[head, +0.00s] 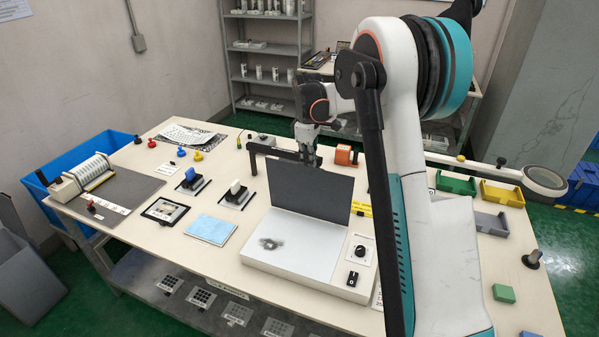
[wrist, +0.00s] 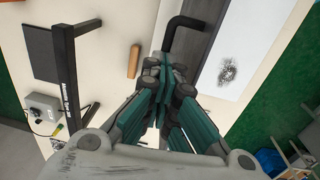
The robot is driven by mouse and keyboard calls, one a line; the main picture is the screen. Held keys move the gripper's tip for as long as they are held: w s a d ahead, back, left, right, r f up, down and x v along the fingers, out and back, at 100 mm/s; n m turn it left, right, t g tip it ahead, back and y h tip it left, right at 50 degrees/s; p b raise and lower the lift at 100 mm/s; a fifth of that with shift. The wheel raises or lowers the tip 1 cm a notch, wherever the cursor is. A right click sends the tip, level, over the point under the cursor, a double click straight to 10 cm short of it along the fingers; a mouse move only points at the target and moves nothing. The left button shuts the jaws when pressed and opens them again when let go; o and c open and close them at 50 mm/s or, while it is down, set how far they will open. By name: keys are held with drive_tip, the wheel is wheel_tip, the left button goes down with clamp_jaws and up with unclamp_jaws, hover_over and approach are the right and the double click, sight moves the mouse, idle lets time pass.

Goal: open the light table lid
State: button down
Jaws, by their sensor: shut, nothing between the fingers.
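The light table (head: 290,250) is a low white box on the bench, with a dark smudge on its pale top. Its dark grey lid (head: 312,190) stands raised along the far edge, steeply tilted. My gripper (head: 308,158) is shut and empty at the lid's upper edge; whether it touches cannot be told. In the wrist view the shut fingers (wrist: 165,68) are beside the dark lid (wrist: 203,35) and a black bent handle (wrist: 184,24). The pale top (wrist: 238,55) shows beyond the lid. The lid's hinge is not clearly seen.
A black bracket (head: 254,153) stands left of my gripper, and an orange block (head: 344,156) to its right. A knob panel (head: 361,249) and black switch (head: 352,279) are at the light table's right. Stamps and a blue pad (head: 211,229) lie left.

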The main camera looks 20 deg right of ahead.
drive_tip(key=w+d+f, duration=0.1)
drive_tip(key=d, duration=0.1)
drive_tip(key=w+d+f, duration=0.1)
drive_tip(key=d+f, duration=0.1)
drive_tip(key=shift+w+f, duration=0.1)
drive_tip(key=shift+w, duration=0.3)
drive_tip(key=c, duration=1.8)
unclamp_jaws()
drive_tip(key=shift+a, duration=0.1)
drive_tip(key=shift+o, duration=0.4)
drive_tip(key=shift+s+a, duration=0.1)
drive_tip(key=shift+a, duration=0.05)
drive_tip(key=shift+r, duration=0.2)
wheel_tip(320, 180, up, 14)
drive_tip(key=shift+a+f, duration=0.2)
drive_tip(key=shift+a, duration=0.15)
